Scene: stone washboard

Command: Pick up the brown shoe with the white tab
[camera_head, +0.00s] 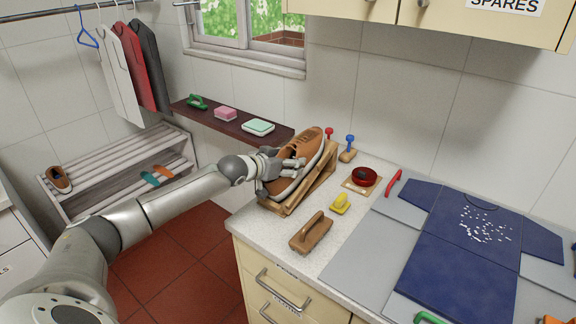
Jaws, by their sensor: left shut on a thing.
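A brown shoe (306,147) with a pale sole rests tilted on a slanted wooden stand (321,178) on the counter. My left gripper (279,168) is shut on the near, lower end of this shoe and covers part of it. I cannot make out a white tab on it. Another brown shoe (60,179) lies on the slatted rack (102,172) at the left, far from the gripper. My right gripper is not in view.
A brown brush (311,233), a yellow brush (340,204) and a red round tin (364,177) lie near the stand on the counter (270,225). A blue garment (462,275) covers the right side. A dark shelf (226,122) holds a soap dish. Cabinets hang above.

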